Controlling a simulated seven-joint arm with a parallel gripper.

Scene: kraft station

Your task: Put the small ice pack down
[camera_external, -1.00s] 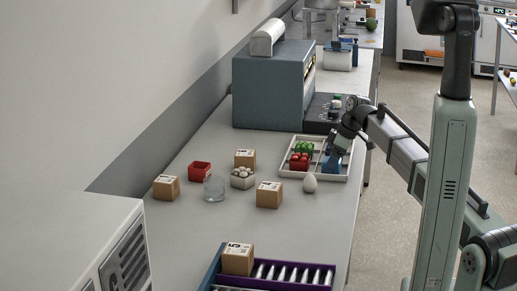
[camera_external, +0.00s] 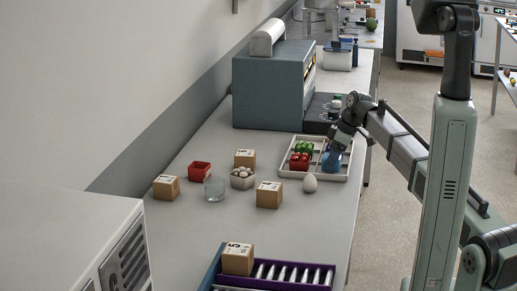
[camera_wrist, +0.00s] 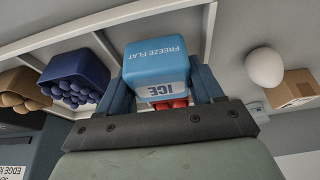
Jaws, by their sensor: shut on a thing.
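The small ice pack (camera_wrist: 155,60) is a blue block with a white band, lettered "FREEZE FLAT" and "ICE". In the wrist view it sits between the two blue fingers of my gripper (camera_wrist: 160,78), which is shut on it. In the external view my gripper (camera_external: 334,148) points down over the right part of the white divided tray (camera_external: 315,176), with the blue pack (camera_external: 331,161) at its tip. I cannot tell whether the pack touches the tray floor.
The tray also holds red pieces (camera_external: 299,161) and green pieces (camera_external: 304,147). A white egg-shaped thing (camera_external: 310,184) and a cardboard box (camera_external: 269,195) stand in front of the tray. A dark blue-grey machine (camera_external: 270,90) stands behind.

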